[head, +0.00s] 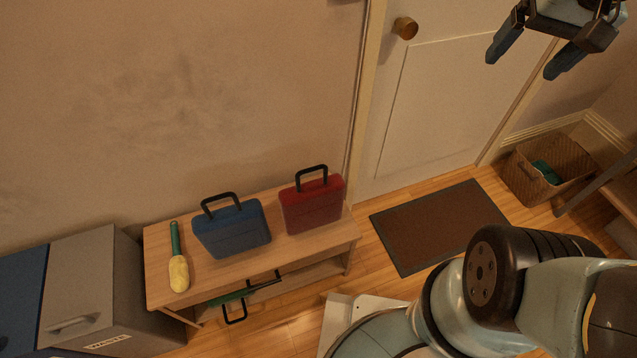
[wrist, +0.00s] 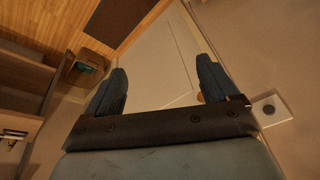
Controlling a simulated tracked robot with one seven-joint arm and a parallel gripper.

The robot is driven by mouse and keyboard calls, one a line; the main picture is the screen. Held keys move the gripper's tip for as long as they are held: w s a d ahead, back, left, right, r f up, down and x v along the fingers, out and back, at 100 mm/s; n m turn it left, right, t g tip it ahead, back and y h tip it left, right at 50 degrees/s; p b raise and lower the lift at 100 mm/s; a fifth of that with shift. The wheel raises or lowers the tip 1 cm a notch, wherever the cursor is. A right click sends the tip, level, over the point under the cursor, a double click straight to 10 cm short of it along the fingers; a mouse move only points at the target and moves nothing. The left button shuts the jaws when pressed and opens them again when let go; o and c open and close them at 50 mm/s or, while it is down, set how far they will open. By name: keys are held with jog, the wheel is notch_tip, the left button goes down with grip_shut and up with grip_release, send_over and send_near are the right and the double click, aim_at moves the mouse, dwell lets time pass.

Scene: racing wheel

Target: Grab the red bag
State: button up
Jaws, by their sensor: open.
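The red bag (head: 312,207) stands upright on the right part of a low wooden bench (head: 300,250), with its black handle up. A blue bag (head: 232,230) of the same kind stands to its left. My gripper (head: 526,62) is at the top right of the head view, in front of the door side, high and well to the right of the red bag. In the wrist view, my gripper's two blue fingers (wrist: 158,88) are spread apart with nothing between them. The red bag is not in the wrist view.
A yellow brush with a green handle (head: 177,262) lies at the bench's left end. A green item (head: 240,295) is on the lower shelf. A grey cabinet (head: 95,275) stands left. A brown doormat (head: 435,225) lies before the door (head: 435,110). A wicker basket (head: 535,180) is right.

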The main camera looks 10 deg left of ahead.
jog(key=shift+o, duration=0.6)
jog(key=w+a+f+m+g+y, duration=0.1)
jog(key=w+a+f+g+y, duration=0.1)
jog(key=w+a+f+g, duration=0.3)
jog(key=w+f, duration=0.4)
jog(key=shift+m+g+y, duration=0.3)
jog(key=shift+g+y, duration=0.1)
jog(key=w+a+f+m+g+y, duration=0.1)
jog(key=w+a+f+g+y, duration=0.15)
jog(key=f, duration=0.35)
jog(key=w+a+f+m+g+y, duration=0.1)
jog(key=w+a+f+g, duration=0.15)
jog(key=f, duration=0.35)
jog(key=m+g+y, duration=0.2)
jog(key=m+y, duration=0.6)
send_near(328, 186)
jog(key=w+d+f, duration=0.3)
jog(key=x, duration=1.3)
jog(key=shift+w+a+r, duration=0.2)
jog(key=shift+a+r, duration=0.05)
jog(key=shift+a, duration=0.1)
jog(key=shift+c, duration=0.3)
jog(key=c, duration=1.7)
